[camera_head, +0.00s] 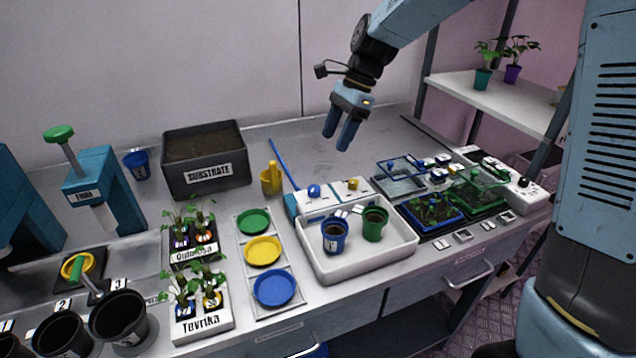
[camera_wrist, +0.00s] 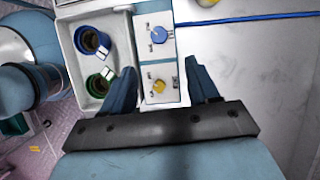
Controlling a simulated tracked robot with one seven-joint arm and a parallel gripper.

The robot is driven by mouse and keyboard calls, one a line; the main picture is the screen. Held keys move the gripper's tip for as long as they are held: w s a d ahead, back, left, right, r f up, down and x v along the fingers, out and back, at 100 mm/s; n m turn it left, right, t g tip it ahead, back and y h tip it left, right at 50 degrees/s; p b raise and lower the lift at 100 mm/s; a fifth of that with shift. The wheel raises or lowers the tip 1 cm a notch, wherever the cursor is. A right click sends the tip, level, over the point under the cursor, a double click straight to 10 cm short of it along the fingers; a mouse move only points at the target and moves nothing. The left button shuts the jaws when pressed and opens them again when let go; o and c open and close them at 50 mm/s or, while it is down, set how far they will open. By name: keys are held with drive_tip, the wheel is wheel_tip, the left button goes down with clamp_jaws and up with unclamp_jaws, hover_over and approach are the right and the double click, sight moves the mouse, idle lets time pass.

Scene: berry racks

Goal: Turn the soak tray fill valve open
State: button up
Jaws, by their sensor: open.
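The white soak tray (camera_head: 318,268) sits near the front edge of the bench, holding a blue pot (camera_head: 334,240) and a green pot (camera_head: 373,228). Along its back side is a white valve panel (camera_head: 333,199) with a blue knob (camera_head: 314,190) and a yellow knob (camera_head: 352,184). The labels are too small to read, so I cannot tell which knob is the fill valve. My gripper (camera_head: 338,138) is open and empty, pointing down above and behind the panel. In the wrist view the yellow knob (camera_wrist: 159,86) shows between my fingers and the blue knob (camera_wrist: 159,34) lies beyond.
A substrate bin (camera_head: 206,178), a yellow scoop cup (camera_head: 271,181) and a blue rod (camera_head: 284,163) are left of the panel. Small trays with seedlings (camera_head: 432,211) and clear lids (camera_head: 400,175) stand to the right. The bench behind the panel is largely clear.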

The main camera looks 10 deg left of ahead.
sight(315, 187)
drive_tip(key=x, duration=1.3)
drive_tip(key=shift+f, duration=0.2)
drive_tip(key=shift+c, duration=0.4)
drive_tip(key=shift+d, duration=0.1)
drive_tip(key=c, duration=1)
drive_tip(key=shift+o, duration=0.2)
